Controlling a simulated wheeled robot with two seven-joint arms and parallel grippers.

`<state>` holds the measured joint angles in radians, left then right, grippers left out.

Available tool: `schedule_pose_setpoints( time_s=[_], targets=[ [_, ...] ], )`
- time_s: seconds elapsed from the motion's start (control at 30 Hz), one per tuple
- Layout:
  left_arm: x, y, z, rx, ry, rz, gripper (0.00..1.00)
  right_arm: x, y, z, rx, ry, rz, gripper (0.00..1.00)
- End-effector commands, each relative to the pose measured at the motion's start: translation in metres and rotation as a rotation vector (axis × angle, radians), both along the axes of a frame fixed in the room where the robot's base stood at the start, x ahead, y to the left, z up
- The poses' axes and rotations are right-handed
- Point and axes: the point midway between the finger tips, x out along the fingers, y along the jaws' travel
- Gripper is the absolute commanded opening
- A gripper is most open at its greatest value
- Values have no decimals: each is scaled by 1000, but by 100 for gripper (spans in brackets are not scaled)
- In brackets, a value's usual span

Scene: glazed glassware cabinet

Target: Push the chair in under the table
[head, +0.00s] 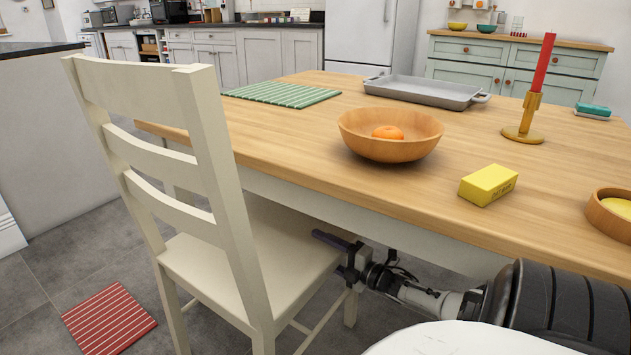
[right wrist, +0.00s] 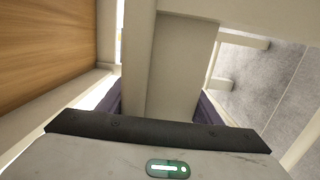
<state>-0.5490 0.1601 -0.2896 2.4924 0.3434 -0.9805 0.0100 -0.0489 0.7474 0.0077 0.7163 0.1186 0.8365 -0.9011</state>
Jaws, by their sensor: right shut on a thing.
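The cream wooden chair (head: 225,215) stands upright at the table's left corner, its slatted back toward me. The front part of its seat reaches under the edge of the wooden-topped table (head: 300,185). My right gripper (head: 345,262) is below the table edge, at the right side of the seat. In the right wrist view its dark fingers lie on both sides of a cream chair part (right wrist: 165,75), and it is shut on that. Whether this is a leg top or a seat rail is hard to tell. My left gripper is not in view.
On the table are a wooden bowl (head: 390,135) with an orange fruit, a yellow block (head: 488,185), a candlestick (head: 524,118), a grey tray (head: 425,91) and a green striped mat (head: 282,94). A red striped cloth (head: 108,318) lies on the floor left of the chair.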

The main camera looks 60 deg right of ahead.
Motion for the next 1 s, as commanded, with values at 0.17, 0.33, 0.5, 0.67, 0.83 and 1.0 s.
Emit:
schedule_pose_setpoints(
  time_s=[0.17, 0.33, 0.5, 0.67, 0.83, 1.0],
  targets=[
    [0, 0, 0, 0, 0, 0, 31, -2, -10, 2, -4, 2, -22, 0],
    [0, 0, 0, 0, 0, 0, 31, -2, -7, 2, -2, 1, -16, 80],
    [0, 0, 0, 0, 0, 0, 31, 0, -4, 1, -1, 1, -10, 80],
    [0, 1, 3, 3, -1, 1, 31, -5, -2, 1, 1, 2, -9, 80],
    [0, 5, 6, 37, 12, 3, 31, -32, -1, 3, 2, 6, -11, 80],
    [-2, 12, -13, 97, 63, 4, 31, -66, 2, 3, 2, 6, -12, 80]
  ],
)
